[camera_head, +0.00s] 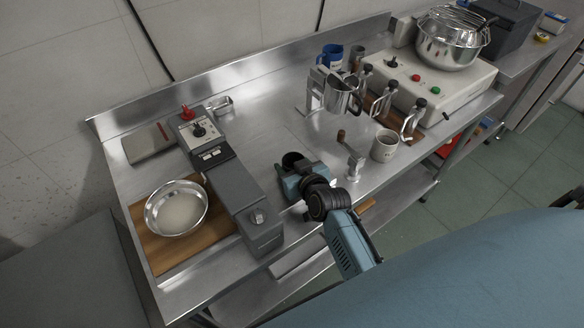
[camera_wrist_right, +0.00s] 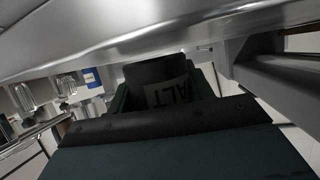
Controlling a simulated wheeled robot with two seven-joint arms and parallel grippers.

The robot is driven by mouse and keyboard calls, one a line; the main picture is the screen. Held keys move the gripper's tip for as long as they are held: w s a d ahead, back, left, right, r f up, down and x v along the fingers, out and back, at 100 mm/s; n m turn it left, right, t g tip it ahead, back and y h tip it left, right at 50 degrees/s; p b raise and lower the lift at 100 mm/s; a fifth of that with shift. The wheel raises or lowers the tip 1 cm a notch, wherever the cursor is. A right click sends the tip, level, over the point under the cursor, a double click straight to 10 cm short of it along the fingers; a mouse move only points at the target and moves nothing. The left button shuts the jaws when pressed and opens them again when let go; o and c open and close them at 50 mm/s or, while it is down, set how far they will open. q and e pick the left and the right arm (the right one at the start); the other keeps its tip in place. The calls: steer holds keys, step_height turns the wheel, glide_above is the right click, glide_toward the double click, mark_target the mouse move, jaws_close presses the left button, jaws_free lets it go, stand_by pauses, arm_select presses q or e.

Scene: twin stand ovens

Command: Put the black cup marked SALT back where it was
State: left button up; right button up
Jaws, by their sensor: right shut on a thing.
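The black cup marked SALT (camera_wrist_right: 150,73) is between the fingers of my right gripper in the right wrist view, with the letters "ALT" showing on its pale label. In the head view the dark cup (camera_head: 291,159) shows at the tip of my right gripper (camera_head: 303,169), over the front middle of the steel table (camera_head: 262,133). My right gripper is shut on the cup. I cannot tell whether the cup's base touches the table. My left gripper is not in view.
A grey scale-like machine (camera_head: 232,185) stands left of the gripper, beside a metal bowl (camera_head: 177,207) on a wooden board. Right of it are a small metal tool (camera_head: 352,160), a white mug (camera_head: 385,146) and a metal pitcher (camera_head: 338,98). The table behind the cup is clear.

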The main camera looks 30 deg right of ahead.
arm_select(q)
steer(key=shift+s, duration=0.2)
arm_select(e)
steer(key=shift+f, duration=0.15)
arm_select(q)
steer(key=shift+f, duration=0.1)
arm_select(e)
steer(key=shift+f, duration=0.2)
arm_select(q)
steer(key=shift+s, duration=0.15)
arm_select(e)
steer(key=o, duration=1)
steer(key=shift+r, duration=0.2)
steer(key=shift+s+r, duration=0.1)
steer(key=shift+s, duration=0.2)
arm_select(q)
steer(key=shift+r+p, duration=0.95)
arm_select(e)
steer(key=v, duration=1.1)
steer(key=shift+s, duration=0.15)
steer(key=shift+a+r, duration=0.1)
